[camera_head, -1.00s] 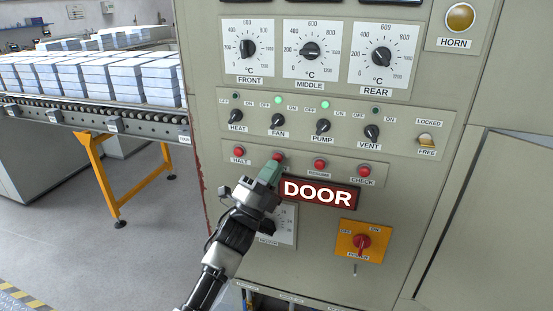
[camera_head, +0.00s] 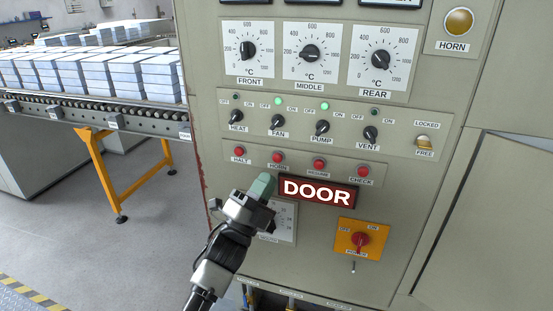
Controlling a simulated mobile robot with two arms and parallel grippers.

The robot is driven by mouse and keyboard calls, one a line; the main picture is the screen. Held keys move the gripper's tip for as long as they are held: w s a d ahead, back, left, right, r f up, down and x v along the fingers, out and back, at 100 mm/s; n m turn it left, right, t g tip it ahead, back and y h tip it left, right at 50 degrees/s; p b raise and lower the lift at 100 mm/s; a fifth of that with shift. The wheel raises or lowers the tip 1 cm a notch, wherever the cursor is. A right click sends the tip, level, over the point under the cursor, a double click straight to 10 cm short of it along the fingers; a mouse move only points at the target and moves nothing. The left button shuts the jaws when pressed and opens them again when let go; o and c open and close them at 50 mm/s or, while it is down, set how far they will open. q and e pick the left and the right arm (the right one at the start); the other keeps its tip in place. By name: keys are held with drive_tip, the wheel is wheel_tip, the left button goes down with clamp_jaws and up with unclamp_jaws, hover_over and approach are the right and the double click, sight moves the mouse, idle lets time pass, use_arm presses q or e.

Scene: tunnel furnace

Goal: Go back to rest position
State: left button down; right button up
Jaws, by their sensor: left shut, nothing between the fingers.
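My left gripper (camera_head: 263,186) is in front of the grey control panel (camera_head: 225,185), left of the red DOOR sign (camera_head: 318,191). Its green-tipped fingers are shut with nothing between them. The gripper partly covers a small dial plate (camera_head: 285,222) below the sign. My right gripper is not in view.
The panel carries dials, black knobs and an orange plate with a red power switch (camera_head: 360,239). A roller conveyor (camera_head: 100,117) with stacked white-blue blocks (camera_head: 95,75) stands at the left on yellow legs (camera_head: 125,190).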

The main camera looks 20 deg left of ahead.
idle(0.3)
use_arm(q)
wheel_tip(320, 180, down, 22)
drive_tip(key=w+a+f+n+g+y, duration=0.1)
drive_tip(key=a+n+g+y, duration=0.1)
drive_tip(key=n+g+y, duration=0.4)
drive_tip(key=s+a+f+n+g+y, duration=0.1)
drive_tip(key=s+f+n+g+y, duration=0.3)
drive_tip(key=f, duration=0.7)
drive_tip(key=s+a+f+n+g+h, duration=0.1)
drive_tip(key=s+f+n, duration=0.1)
drive_tip(key=s+f, duration=0.7)
drive_tip(key=s+a+f+n+g+y, duration=0.1)
drive_tip(key=s+f+n+g, duration=0.4)
drive_tip(key=s+f, duration=1.25)
drive_tip(key=s+a+f+g, duration=0.1)
drive_tip(key=s+f+g, duration=0.2)
drive_tip(key=s, duration=0.7)
drive_tip(key=s+f+n+g+y, duration=0.1)
drive_tip(key=s+f+g, duration=0.2)
drive_tip(key=s, duration=0.7)
drive_tip(key=shift+a+f+g, duration=0.2)
drive_tip(key=shift+a+g, duration=0.15)
drive_tip(key=shift+g, duration=0.05)
drive_tip(key=shift+w, duration=0.15)
